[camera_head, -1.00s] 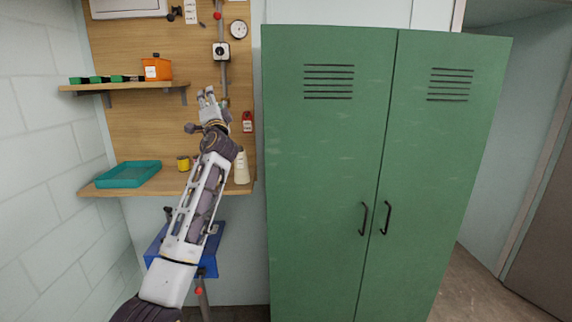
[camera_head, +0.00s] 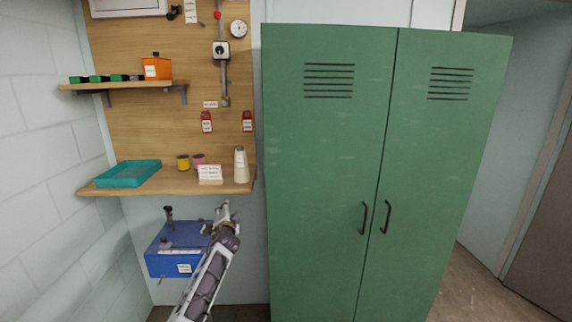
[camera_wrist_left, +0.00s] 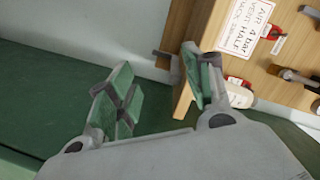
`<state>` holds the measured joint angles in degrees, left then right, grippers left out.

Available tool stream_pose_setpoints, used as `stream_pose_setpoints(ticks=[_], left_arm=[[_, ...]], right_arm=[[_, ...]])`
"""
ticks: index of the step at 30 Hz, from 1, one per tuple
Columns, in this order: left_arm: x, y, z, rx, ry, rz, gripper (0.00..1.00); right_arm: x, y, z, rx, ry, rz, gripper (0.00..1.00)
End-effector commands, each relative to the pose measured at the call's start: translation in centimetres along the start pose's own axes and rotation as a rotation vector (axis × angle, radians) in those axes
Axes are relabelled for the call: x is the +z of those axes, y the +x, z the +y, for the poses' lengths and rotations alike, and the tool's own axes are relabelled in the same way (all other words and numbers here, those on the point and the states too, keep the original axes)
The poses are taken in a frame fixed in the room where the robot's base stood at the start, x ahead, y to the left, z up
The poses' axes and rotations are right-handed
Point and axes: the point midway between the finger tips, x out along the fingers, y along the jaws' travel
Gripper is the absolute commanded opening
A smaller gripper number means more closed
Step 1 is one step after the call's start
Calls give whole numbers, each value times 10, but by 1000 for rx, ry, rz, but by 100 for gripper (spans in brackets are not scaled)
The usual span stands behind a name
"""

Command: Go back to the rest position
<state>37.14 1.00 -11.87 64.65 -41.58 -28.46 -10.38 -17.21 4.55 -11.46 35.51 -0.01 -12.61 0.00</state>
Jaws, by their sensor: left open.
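My left gripper (camera_head: 224,212) is low in the head view, below the front edge of the lower shelf and beside the blue box. It holds nothing. In the left wrist view its two green-padded fingers (camera_wrist_left: 158,85) are spread apart with nothing between them. Behind them are the edge of a wooden board and a green surface. My right gripper is in neither view.
The lower shelf (camera_head: 225,189) carries a teal tray (camera_head: 128,174), yellow and pink spools, a card and a white bottle (camera_head: 241,165). A blue box (camera_head: 170,262) sits below. A green locker (camera_head: 325,150) stands close on the right, both doors shut.

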Motion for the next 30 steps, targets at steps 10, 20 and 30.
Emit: stream_pose_setpoints(ticks=[10, 20, 30], left_arm=[[86, -21, 129, 184, -61, -81, 51], [167, -65, 240, 342, -129, -172, 51], [250, -133, 344, 490, -205, -282, 51]], right_arm=[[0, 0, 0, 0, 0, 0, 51], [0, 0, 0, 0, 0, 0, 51], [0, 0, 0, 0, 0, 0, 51]])
